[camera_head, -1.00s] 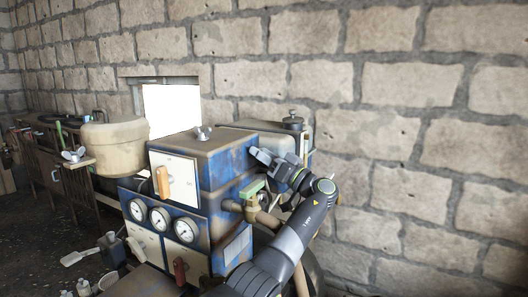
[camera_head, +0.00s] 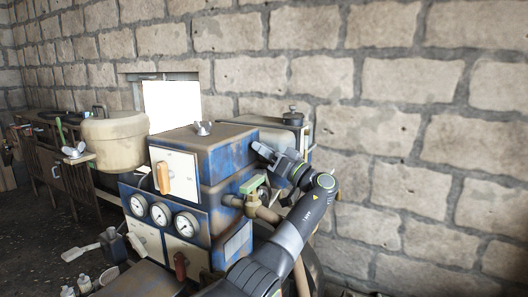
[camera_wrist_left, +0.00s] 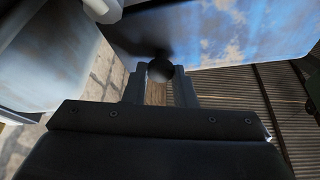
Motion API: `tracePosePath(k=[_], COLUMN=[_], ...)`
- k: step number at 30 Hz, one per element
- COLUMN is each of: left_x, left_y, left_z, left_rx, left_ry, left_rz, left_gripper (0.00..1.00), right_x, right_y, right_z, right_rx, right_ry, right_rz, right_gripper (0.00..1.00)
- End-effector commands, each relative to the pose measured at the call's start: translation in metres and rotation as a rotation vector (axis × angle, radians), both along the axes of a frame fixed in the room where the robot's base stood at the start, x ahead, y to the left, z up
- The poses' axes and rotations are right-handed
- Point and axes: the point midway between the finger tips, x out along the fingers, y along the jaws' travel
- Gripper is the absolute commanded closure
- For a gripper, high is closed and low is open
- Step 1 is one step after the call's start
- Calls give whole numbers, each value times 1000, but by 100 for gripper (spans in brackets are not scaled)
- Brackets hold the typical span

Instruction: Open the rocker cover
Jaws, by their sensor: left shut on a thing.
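The blue engine block (camera_head: 228,165) has a brown-topped upper box, which I take for the rocker cover (camera_head: 215,139). A wing nut (camera_head: 203,128) stands on its top. My left gripper (camera_head: 259,149) is at the right side of this box, near its upper edge. In the left wrist view my left gripper (camera_wrist_left: 160,75) has its fingers on either side of a dark round knob (camera_wrist_left: 160,69), shut on it. The knob is close against the worn blue metal (camera_wrist_left: 225,35). Whether the cover is raised cannot be told. My right gripper is not in view.
A green-handled valve (camera_head: 252,184) and brown pipe sit just below my left gripper. Three gauges (camera_head: 161,215) and an orange handle (camera_head: 163,178) are on the front. A tan tank (camera_head: 113,142) stands left. The stone wall is behind.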

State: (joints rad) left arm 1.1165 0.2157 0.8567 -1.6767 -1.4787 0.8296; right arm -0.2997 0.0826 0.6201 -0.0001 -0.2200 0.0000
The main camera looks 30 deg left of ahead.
Motion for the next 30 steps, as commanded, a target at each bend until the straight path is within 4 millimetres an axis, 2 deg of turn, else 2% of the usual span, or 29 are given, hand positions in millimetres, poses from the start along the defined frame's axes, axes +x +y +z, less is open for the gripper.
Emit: tracePosePath(k=[11, 19, 30], left_x=[5, 16, 33], left_y=[0, 1, 2], left_z=[7, 19, 31], left_rx=[-2, -10, -22], left_ry=[84, 270, 504], left_rz=[-3, -4, -4], left_gripper=[100, 100, 100], right_x=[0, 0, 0], right_y=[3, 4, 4], right_z=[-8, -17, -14], right_rx=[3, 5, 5], right_ry=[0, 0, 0], right_rz=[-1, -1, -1], right_gripper=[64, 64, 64])
